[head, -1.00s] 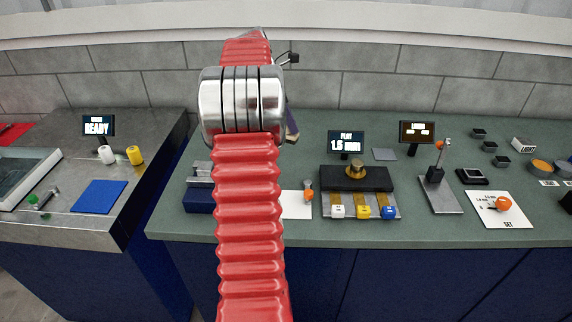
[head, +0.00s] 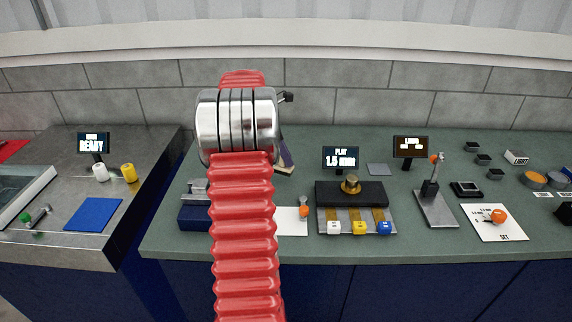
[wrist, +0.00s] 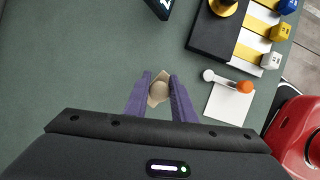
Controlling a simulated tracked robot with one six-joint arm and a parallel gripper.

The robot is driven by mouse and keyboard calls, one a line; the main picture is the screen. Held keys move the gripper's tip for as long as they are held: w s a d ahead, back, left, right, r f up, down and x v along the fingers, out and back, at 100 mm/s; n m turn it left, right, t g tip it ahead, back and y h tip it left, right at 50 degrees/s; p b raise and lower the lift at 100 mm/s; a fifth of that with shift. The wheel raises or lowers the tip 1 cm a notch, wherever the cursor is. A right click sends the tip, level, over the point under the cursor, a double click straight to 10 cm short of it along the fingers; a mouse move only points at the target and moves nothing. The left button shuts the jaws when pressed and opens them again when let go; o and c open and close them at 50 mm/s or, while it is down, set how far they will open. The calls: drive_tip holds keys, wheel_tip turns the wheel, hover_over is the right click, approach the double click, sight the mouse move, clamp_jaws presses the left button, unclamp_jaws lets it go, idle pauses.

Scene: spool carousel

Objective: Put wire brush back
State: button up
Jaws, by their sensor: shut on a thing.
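My gripper (wrist: 160,85) has purple fingers shut on a tan, wooden-looking piece (wrist: 158,92), which I take to be the wire brush. Its bristles are not visible. In the wrist view the piece shows between the fingertips above the green bench top (wrist: 80,55); whether it touches the bench I cannot tell. In the head view my gripper (head: 286,156) shows only partly behind my arm, over the back of the bench, with a tan bit at its lower end.
A blue block (head: 194,217) is partly behind my arm. The bench behind the gripper looks clear.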

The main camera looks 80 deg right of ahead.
drive_tip(key=shift+f, duration=1.85)
drive_tip(key=shift+f, duration=0.1)
drive_tip(key=o, duration=1)
drive_tip(key=v, duration=1.2)
